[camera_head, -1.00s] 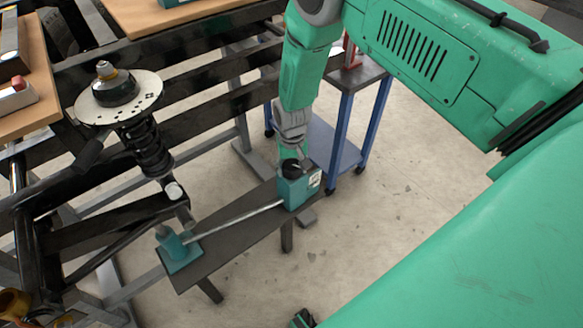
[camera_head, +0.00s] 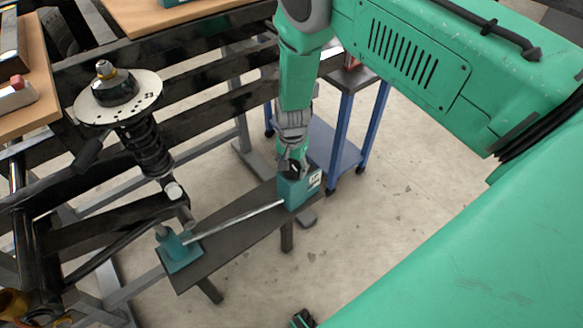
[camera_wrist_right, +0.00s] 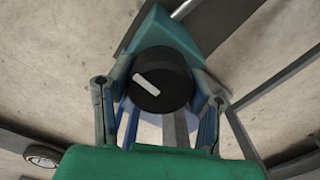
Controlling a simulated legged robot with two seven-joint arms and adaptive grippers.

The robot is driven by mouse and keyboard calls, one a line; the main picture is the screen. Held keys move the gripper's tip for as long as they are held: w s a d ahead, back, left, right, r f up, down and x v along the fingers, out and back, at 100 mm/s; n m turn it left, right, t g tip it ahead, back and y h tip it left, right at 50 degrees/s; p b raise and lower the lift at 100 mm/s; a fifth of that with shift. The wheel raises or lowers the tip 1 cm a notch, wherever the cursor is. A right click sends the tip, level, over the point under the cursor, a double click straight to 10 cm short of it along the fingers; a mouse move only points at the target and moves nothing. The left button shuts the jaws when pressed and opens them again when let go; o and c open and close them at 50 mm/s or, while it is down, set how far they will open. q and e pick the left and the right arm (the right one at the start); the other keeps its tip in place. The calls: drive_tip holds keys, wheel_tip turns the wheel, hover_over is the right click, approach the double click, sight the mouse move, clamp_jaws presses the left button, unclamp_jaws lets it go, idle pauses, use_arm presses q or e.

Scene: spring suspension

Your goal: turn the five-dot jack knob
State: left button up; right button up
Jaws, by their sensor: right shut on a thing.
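A black round knob with a white pointer mark (camera_wrist_right: 160,80) sits on top of a teal box (camera_head: 300,190). The box's side bears a small white label (camera_head: 314,180), too small to read. In the right wrist view the teal box (camera_wrist_right: 160,28) lies beyond the knob. My right gripper (camera_wrist_right: 164,88) is shut on the knob, with a finger on either side of it. In the head view my right gripper (camera_head: 293,164) comes down from above and hides most of the knob.
The box stands on a dark bench (camera_head: 235,237), and a metal rod (camera_head: 235,217) joins it to a teal jack (camera_head: 178,248). A spring strut with a round plate (camera_head: 145,95) stands at left. A blue cart (camera_head: 345,135) stands behind the box.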

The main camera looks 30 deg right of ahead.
sight(291, 163)
drive_tip(key=shift+w+r, duration=0.15)
drive_tip(key=shift+w, duration=0.15)
drive_tip(key=o, duration=1.2)
drive_tip(key=shift+c, duration=0.2)
drive_tip(key=shift+s, duration=0.1)
wheel_tip(291, 163, up, 12)
drive_tip(key=shift+f, duration=0.2)
